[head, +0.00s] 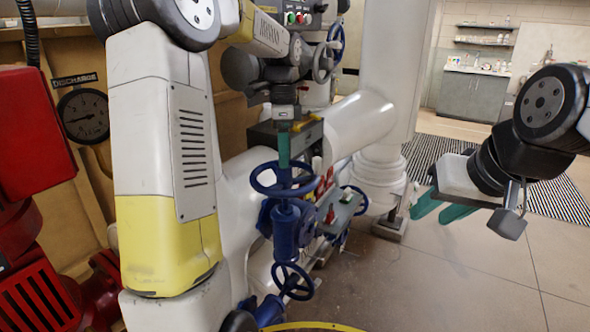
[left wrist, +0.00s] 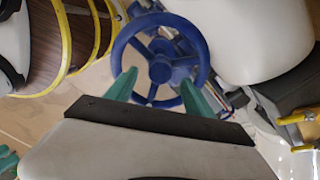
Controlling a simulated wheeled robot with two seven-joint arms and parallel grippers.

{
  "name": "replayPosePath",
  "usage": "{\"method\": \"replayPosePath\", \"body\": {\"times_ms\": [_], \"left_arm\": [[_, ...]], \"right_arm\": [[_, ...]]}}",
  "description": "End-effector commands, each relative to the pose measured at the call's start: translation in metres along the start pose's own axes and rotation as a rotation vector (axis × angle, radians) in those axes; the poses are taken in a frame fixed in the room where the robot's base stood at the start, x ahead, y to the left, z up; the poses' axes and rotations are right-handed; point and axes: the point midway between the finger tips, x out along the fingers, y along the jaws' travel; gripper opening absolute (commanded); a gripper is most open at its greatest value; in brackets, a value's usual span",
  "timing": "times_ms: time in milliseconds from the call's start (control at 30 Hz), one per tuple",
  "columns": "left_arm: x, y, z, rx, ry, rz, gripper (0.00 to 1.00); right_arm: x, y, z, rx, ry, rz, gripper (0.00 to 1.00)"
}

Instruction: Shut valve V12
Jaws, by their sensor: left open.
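A blue handwheel (head: 262,186) on an upright blue valve body (head: 285,228) stands in the middle of the head view. No label reading V12 is legible. My left gripper (head: 284,160) points down at this handwheel from above; its green fingers overlap in this view. In the left wrist view, the open fingers (left wrist: 160,88) lie apart over the near part of the spoked blue handwheel (left wrist: 160,18). I cannot tell whether they touch it. My right gripper (head: 434,209) has two teal fingers apart, away from the valves at the right.
Another blue handwheel (head: 293,281) sits lower on the piping. White pipes (head: 385,165) stand behind. A red machine (head: 30,135) and a discharge gauge (head: 84,116) are at the left. Open floor (head: 450,275) lies at the right.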

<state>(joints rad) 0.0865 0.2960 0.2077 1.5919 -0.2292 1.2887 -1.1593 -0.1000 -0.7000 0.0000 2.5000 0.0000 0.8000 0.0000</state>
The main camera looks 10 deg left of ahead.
Motion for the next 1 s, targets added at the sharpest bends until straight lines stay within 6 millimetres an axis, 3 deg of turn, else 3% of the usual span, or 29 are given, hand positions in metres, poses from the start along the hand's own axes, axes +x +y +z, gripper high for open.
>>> {"method": "replayPosePath", "body": {"times_ms": [400,800,1000], "left_arm": [[-0.0056,0.0,-0.001,-0.026,0.001,-0.002,0.62],[-0.0057,-0.0001,-0.0016,-0.597,0.003,-0.002,0.62],[-0.0058,-0.0001,-0.0015,-0.729,0.003,-0.003,0.62]], "right_arm": [[0.0,0.0,0.0,0.0,0.0,0.0,0.36],[0.0,0.0,0.0,0.0,0.0,0.0,0.36],[0.0,0.0,0.0,0.0,0.0,0.0,0.36]]}}
